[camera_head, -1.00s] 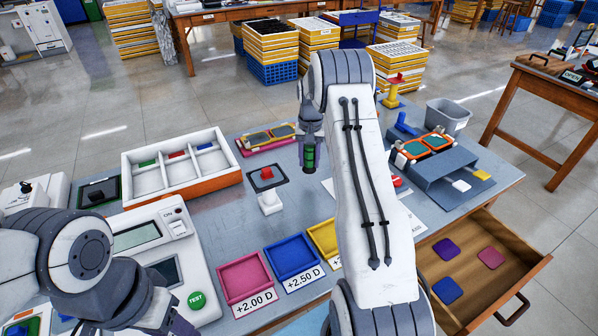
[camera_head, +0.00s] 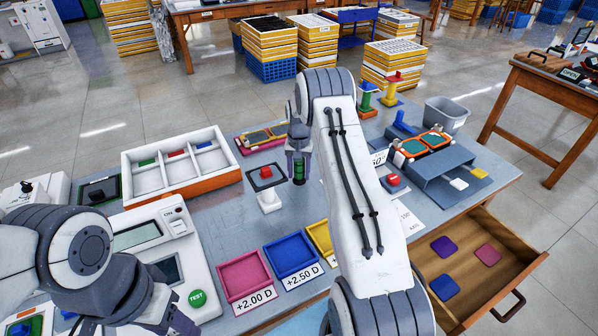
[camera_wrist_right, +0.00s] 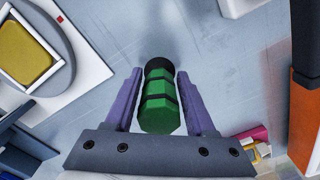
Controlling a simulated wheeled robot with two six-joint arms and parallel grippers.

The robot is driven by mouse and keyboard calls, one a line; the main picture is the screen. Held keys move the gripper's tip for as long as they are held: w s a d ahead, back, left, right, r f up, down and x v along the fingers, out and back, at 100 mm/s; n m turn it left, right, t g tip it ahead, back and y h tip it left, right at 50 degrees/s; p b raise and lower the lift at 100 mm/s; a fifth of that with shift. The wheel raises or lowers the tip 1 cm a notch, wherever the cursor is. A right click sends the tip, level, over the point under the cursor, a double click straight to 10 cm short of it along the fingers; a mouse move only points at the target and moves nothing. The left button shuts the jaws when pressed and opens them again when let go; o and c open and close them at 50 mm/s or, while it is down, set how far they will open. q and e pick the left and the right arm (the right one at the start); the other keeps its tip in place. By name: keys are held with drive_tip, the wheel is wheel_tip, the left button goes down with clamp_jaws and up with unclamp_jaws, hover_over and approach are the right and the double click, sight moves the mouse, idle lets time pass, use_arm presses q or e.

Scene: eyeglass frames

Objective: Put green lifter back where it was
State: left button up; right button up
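The green lifter (camera_head: 299,172) is a short green cylinder with black bands. My right gripper (camera_head: 299,160) has its fingers around it and holds it pointing down over the grey table. In the right wrist view the green lifter (camera_wrist_right: 160,105) lies between the purple fingers of the right gripper (camera_wrist_right: 159,75), whose tips press close to its sides. My left gripper (camera_head: 178,322) is low at the left, partly cut off and hidden by its arm, so its fingers cannot be read.
A black square with a red piece (camera_head: 266,173) and a white stand (camera_head: 270,200) are left of the held lifter. A white tray (camera_head: 130,170) stands left. An open drawer (camera_head: 510,275) juts out right. Pink (camera_head: 244,278) and blue (camera_head: 290,258) bins are in front.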

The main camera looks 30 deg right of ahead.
drive_tip(key=shift+o, duration=0.6)
wheel_tip(320, 180, up, 12)
drive_tip(key=shift+r+b, duration=0.2)
drive_tip(key=shift+b, duration=0.4)
drive_tip(key=a+r, duration=0.1)
drive_tip(key=a, duration=0.2)
drive_tip(key=a+r+n, duration=0.1)
drive_tip(key=a, duration=0.2)
drive_tip(key=s+a+r+n, duration=0.1)
drive_tip(key=a, duration=0.2)
drive_tip(key=shift+a+r, duration=0.3)
drive_tip(key=s+a+r+n, duration=0.3)
drive_tip(key=s+a, duration=0.3)
drive_tip(key=a, duration=0.3)
drive_tip(key=s+a+r+n, duration=0.2)
drive_tip(key=s+a+n, duration=0.1)
drive_tip(key=s+a, duration=0.55)
drive_tip(key=s+a+n, duration=0.3)
drive_tip(key=s, duration=0.7)
drive_tip(key=s+a+f+n+y, duration=0.1)
drive_tip(key=s+a+n, duration=0.2)
drive_tip(key=s, duration=0.8)
drive_tip(key=shift+s+f+n, duration=0.2)
drive_tip(key=shift+f+n, duration=0.05)
drive_tip(key=shift+n, duration=0.35)
